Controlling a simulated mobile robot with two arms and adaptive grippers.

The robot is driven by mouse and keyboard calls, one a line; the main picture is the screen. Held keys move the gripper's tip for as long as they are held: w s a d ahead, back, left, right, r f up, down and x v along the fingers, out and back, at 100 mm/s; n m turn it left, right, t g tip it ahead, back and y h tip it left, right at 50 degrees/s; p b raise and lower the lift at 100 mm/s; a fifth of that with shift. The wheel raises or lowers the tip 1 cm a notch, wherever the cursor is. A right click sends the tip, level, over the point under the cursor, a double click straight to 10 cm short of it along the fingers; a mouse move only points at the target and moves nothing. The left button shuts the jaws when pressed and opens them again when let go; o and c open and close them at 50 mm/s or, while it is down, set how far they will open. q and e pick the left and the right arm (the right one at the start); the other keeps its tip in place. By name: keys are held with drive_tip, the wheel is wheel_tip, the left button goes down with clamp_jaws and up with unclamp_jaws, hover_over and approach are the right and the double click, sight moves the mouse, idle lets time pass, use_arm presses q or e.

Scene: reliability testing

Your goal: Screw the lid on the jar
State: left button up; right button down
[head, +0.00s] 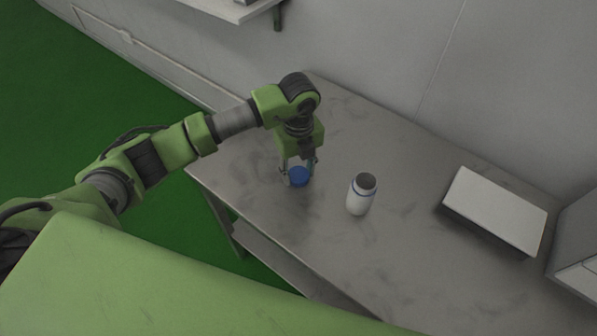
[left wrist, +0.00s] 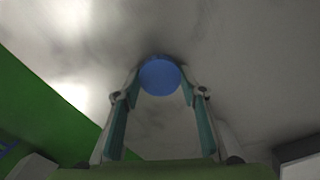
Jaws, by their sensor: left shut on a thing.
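The blue lid (head: 299,177) is at the fingertips of my left gripper (head: 298,174), low over the table to the left of the jar. In the left wrist view the round lid (left wrist: 160,76) sits between the two fingertips of the left gripper (left wrist: 160,80), which is shut on it. I cannot tell whether the lid touches the table. The white jar (head: 359,196) stands upright with its mouth open, a short way right of the gripper. A blue ring runs below its rim. My right gripper is not in view.
The grey table (head: 400,255) is clear around the jar. A white-topped flat box (head: 495,210) lies to the right, with a grey cabinet (head: 578,245) at the right edge. A wall shelf (head: 230,10) hangs above the back.

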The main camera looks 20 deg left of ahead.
sight(299, 175)
use_arm(q)
drive_tip(key=shift+w+r, duration=0.1)
drive_tip(key=shift+r, duration=0.4)
wheel_tip(299, 175, up, 2)
drive_tip(key=shift+d+r+b, duration=0.1)
drive_tip(key=shift+r+b, duration=0.1)
drive_tip(key=shift+b, duration=0.3)
drive_tip(key=s+d+r, duration=0.2)
drive_tip(key=s+r, duration=0.2)
drive_tip(key=s, duration=0.2)
drive_tip(key=s+d+r, duration=0.3)
drive_tip(key=s+r, duration=0.2)
drive_tip(key=s, duration=0.2)
drive_tip(key=shift+d+r+b, duration=0.3)
drive_tip(key=shift+d+b, duration=0.05)
drive_tip(key=shift+b, duration=0.05)
drive_tip(key=shift+w, duration=0.1)
